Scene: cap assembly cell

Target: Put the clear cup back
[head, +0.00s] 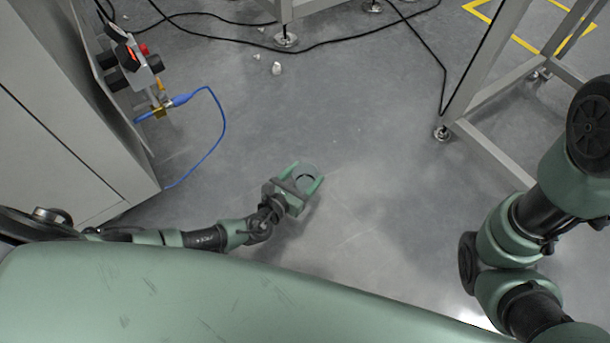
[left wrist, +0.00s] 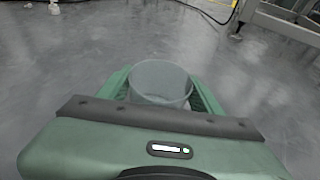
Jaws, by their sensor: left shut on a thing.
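The clear cup (left wrist: 160,82) is a see-through round cup with an open top. In the left wrist view it stands between the two green fingers of my left gripper (left wrist: 158,96), which is shut on it. In the head view the left gripper (head: 307,179) reaches out over the floor, and the cup's round rim (head: 306,172) shows between its fingertips. The cup looks roughly upright. No place for setting it down shows in either view. My right arm is at the right of the head view, but its gripper is out of the picture.
Bare grey floor (head: 350,110) lies around the left gripper. A grey cabinet (head: 70,120) with valves and a blue hose (head: 222,125) stands at left. A metal frame (head: 485,140) stands at right, and black cables (head: 330,42) run across the back. A small white object (head: 276,68) lies on the floor.

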